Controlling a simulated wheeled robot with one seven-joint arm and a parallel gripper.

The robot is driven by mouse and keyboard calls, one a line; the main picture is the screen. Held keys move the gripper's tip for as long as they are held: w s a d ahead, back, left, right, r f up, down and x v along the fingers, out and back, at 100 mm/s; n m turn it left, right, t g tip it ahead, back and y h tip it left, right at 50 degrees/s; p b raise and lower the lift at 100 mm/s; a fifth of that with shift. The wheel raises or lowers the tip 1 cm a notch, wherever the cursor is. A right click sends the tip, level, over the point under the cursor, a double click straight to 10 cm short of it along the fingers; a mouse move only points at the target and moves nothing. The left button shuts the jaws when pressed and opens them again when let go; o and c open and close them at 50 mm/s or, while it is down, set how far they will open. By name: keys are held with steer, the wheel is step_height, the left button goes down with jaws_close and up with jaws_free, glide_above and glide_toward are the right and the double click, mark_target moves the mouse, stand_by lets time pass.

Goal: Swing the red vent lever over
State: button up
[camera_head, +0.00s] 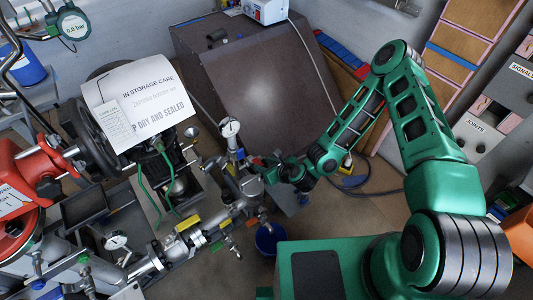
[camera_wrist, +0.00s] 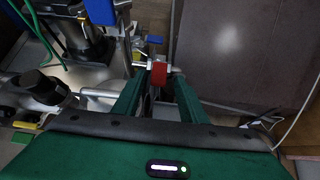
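In the wrist view a short red grip (camera_wrist: 159,73), which looks like the red vent lever, stands between the tips of my two green fingers. A pale metal piece runs beside it. My gripper (camera_wrist: 158,88) is open, with a finger on either side; I cannot tell if either finger touches the red piece. In the head view my gripper (camera_head: 264,170) is at the pipework, just right of the upright gauge (camera_head: 230,129). The lever cannot be made out clearly there, being small and close to my gripper.
A large brown sloped cabinet (camera_head: 265,75) stands behind my gripper. Pipework with valves (camera_head: 205,228) runs to the lower left. A blue bucket (camera_head: 268,240) stands below. A paper notice (camera_head: 145,100) covers equipment at left, near a red machine (camera_head: 22,172). Some floor at right is clear.

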mark_target(258, 162)
steer(key=shift+x, duration=2.3)
steer(key=shift+f, duration=0.1)
steer(key=c, duration=0.8)
